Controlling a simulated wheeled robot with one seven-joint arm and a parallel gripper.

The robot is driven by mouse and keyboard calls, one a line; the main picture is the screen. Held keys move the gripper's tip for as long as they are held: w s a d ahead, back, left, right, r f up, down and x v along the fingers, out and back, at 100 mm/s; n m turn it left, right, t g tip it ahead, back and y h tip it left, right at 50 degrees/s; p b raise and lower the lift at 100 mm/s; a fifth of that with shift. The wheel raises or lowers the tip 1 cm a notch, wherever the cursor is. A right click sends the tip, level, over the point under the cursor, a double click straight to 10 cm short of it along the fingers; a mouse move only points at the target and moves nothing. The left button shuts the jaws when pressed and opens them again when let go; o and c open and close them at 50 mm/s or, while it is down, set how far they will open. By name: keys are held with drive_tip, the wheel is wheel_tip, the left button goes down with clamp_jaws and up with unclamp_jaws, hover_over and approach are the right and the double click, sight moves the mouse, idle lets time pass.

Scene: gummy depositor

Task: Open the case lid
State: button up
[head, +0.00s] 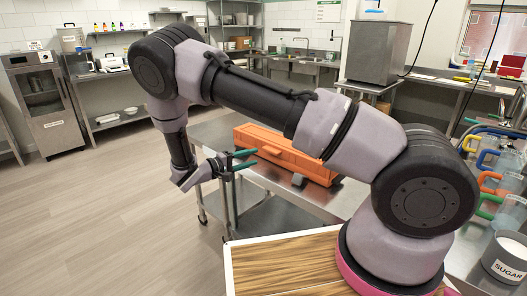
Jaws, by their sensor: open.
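An orange case (285,158) lies on a metal table, partly hidden behind my arm. It is long and ribbed, and its lid looks shut, though the part behind my arm cannot be seen. My gripper (254,158), with green fingers, is at the case's left end in the head view. The fingers are apart and point right, toward the case. Nothing shows between them. Whether they touch the case cannot be told from this view.
The metal table (210,131) has bare room left of the case. Jugs with coloured handles (487,160) and a sugar container (506,257) stand at right. A steel box (378,52) stands behind. Open floor lies left.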

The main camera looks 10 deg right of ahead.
sight(269, 152)
drive_tip(key=shift+n+t, duration=0.4)
drive_tip(key=shift+t, duration=0.3)
drive_tip(key=x, duration=0.3)
drive_tip(key=f+x, duration=0.1)
drive_tip(key=x, duration=0.2)
drive_tip(key=w+x, duration=0.1)
drive_tip(key=x, duration=0.2)
drive_tip(key=shift+w+f, duration=0.25)
drive_tip(key=shift+w, duration=0.05)
drive_tip(key=shift+c, duration=0.3)
clamp_jaws()
drive_tip(key=shift+a, duration=0.1)
